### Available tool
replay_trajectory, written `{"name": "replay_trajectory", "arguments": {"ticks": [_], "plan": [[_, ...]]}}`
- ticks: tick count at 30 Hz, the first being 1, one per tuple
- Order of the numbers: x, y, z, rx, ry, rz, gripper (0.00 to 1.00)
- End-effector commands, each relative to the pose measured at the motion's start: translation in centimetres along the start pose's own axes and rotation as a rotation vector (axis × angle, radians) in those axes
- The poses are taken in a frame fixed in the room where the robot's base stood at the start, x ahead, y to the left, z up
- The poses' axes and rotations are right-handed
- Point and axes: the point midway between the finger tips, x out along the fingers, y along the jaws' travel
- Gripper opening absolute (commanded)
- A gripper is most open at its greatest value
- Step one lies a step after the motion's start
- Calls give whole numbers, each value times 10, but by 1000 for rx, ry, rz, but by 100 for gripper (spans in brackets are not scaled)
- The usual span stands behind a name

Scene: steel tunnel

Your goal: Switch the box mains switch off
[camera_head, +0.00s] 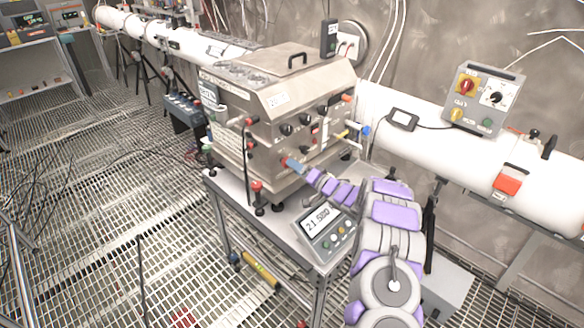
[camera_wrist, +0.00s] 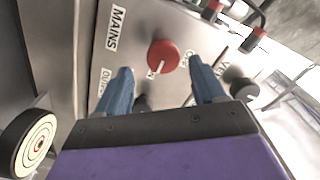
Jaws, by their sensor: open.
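The steel box (camera_head: 262,112) stands on a wheeled cart, and its sloped top has a black handle. In the wrist view the red round mains switch (camera_wrist: 163,56) sits on the panel beside the word MAINS. A white pointer line on it runs toward the lower left of the picture. An OFF mark is at its right, partly hidden. My gripper (camera_wrist: 160,74) is open, its two blue fingers on either side of the switch and just short of it in the picture. Whether they touch the panel I cannot tell. In the head view my gripper (camera_head: 290,163) is at the box's front, hiding the switch.
A black knob (camera_wrist: 244,90) and red-capped plugs (camera_wrist: 212,10) are close to the right finger. A round target-like disc (camera_wrist: 36,145) is at the lower left. A display unit (camera_head: 323,226) reading 21.500 stands on the cart under my arm. A white pipe (camera_head: 440,138) runs behind.

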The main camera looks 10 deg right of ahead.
Motion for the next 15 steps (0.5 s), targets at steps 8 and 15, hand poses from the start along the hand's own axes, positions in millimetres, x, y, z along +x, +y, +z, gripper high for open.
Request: {"name": "replay_trajectory", "arguments": {"ticks": [8, 15], "plan": [[27, -1, 0, -3, -1, 1, 69], [29, -1, -1, -2, 1, 0, 69]]}}
